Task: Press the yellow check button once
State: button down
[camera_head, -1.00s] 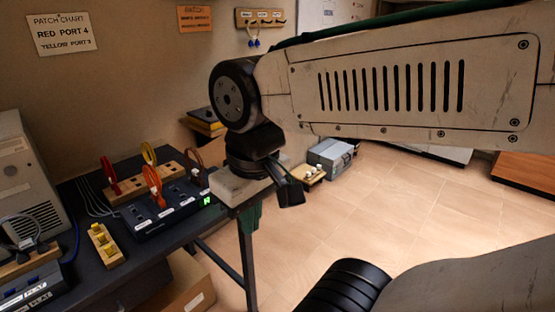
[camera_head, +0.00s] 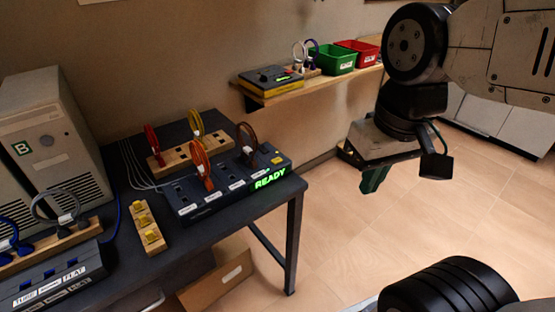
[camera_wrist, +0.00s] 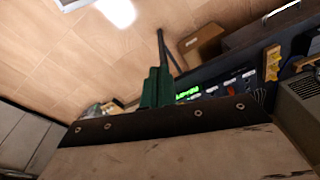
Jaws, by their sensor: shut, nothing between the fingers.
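A dark patch box (camera_head: 215,198) with a lit green READY display (camera_head: 270,178) stands on the dark table at left. A small yellow patch (camera_head: 277,160) on the box's top, near its right end, looks like the check button; its label is too small to read. An orange cable plug (camera_head: 200,160) and a dark brown one (camera_head: 246,145) stand at the box. My gripper (camera_head: 372,182) has green fingers, shut and empty, pointing down over the floor to the right of the table, apart from the box. In the wrist view the fingers (camera_wrist: 156,88) are together.
A wall shelf (camera_head: 265,92) holds a dark device, a green bin (camera_head: 334,58) and a red bin (camera_head: 360,50). A wooden block with yellow pieces (camera_head: 147,228) lies left of the box. A beige computer tower (camera_head: 50,130) stands at left. Floor right of the table is clear.

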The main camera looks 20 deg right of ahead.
jog(key=w+a+m+y, duration=0.3)
jog(key=w+a+y, duration=0.15)
jog(key=w, duration=0.45)
jog(key=m+t, duration=0.7)
jog(key=m, duration=1.1)
send_over(280, 161)
notch_tip(280, 161, down, 11)
jog(key=shift+f, duration=0.15)
jog(key=shift+s, duration=0.1)
jog(key=shift+f, duration=0.1)
jog(key=shift+f, duration=4.3)
jog(key=shift+f, duration=0.1)
jog(key=shift+f, duration=0.3)
